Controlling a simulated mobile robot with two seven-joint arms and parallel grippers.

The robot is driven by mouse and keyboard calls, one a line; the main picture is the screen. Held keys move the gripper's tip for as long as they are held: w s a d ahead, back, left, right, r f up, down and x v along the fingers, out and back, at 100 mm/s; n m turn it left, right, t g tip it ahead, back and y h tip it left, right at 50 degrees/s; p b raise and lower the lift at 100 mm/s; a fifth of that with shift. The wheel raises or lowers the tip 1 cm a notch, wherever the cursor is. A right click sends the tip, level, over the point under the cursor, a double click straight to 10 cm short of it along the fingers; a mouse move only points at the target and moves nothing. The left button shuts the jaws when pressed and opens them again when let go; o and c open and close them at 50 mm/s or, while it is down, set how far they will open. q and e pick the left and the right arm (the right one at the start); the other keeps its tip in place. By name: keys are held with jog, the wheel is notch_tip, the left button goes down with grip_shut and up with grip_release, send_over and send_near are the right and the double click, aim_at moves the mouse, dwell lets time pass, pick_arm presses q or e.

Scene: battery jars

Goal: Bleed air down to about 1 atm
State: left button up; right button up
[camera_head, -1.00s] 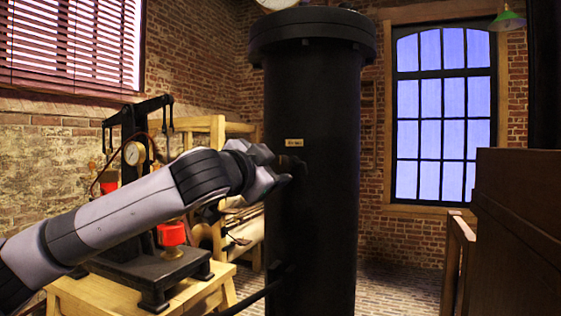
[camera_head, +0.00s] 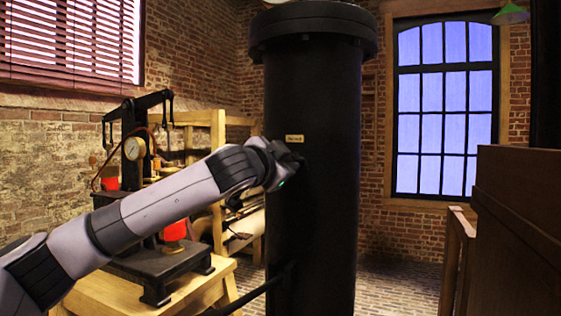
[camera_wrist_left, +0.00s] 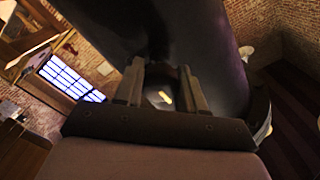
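A tall black cylindrical vessel (camera_head: 320,220) with a flanged top stands in the middle of the head view. A small brass label (camera_head: 294,138) is on its front. My left gripper (camera_head: 291,165) is at the vessel's front, just below the label; its tips are small and dark there. In the left wrist view the two fingers (camera_wrist_left: 166,90) stand apart, pointing at the dark vessel (camera_wrist_left: 205,40), with a small pale yellowish patch between them. Any valve or handle at the fingertips is hidden or too dark to tell. My right gripper is out of view.
A black press-like apparatus with a round dial gauge (camera_head: 135,149) and red parts stands on a wooden table (camera_head: 190,292) at left; my left arm passes in front. A wooden cabinet (camera_head: 520,220) is at right. Brick floor shows between vessel and cabinet.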

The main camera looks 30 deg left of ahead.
pick_arm(q)
jog(key=c, duration=0.4)
jog(key=shift+o, duration=0.3)
jog(key=shift+f, duration=0.1)
jog(key=n+b, duration=0.1)
jog(key=n, duration=0.1)
jog(key=n+b, duration=0.1)
jog(key=b, duration=0.1)
jog(key=shift+f+n, duration=0.2)
jog(key=shift+n, duration=0.2)
jog(key=shift+d+r+n+b, duration=0.1)
jog(key=shift+n+b, duration=0.5)
jog(key=shift+n, duration=0.5)
jog(key=shift+r+n, duration=0.2)
jog(key=shift+n, duration=0.3)
